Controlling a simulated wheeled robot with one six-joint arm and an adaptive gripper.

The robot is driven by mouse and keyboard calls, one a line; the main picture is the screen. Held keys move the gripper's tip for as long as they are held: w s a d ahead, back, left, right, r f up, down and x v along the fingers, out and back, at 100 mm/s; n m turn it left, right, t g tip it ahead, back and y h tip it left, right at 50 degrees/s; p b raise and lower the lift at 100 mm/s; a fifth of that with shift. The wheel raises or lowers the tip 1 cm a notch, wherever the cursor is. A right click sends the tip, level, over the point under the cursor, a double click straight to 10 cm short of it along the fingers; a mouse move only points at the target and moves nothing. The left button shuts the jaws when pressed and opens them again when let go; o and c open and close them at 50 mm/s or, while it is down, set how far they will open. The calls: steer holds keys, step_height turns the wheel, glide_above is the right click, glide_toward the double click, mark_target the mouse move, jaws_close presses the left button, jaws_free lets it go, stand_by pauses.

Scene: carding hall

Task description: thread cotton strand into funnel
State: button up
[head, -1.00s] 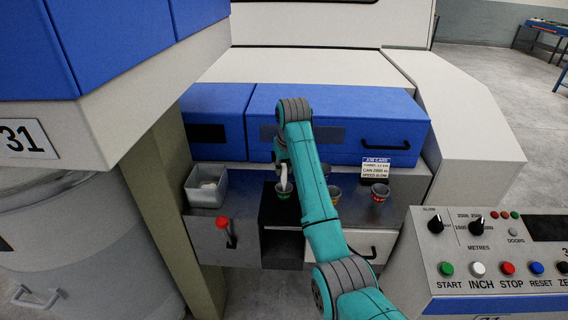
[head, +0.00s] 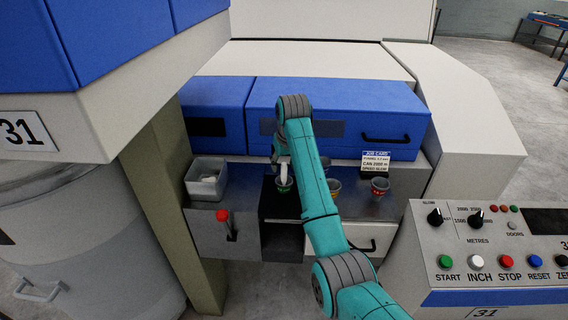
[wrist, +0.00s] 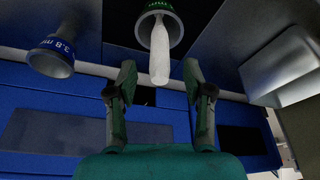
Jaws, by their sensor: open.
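A cotton strand (wrist: 160,55), white and thick, stands in the mouth of a green-banded funnel (wrist: 158,14) in the wrist view. Its near end sticks out of the funnel towards my gripper (wrist: 160,76). My gripper is open, with one finger on each side of the strand's end and a gap to both. My arm hides most of my gripper there. How deep the strand sits is hidden.
A blue-banded funnel marked 3.8 mm (wrist: 52,52) stands beside it. A grey bin (head: 208,182) is at left, above a red-knobbed lever (head: 224,217). Blue covers (head: 370,110) rise behind.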

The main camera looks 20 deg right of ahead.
steer(key=v, duration=0.7)
steer(key=shift+r, duration=0.25)
steer(key=shift+s, duration=0.1)
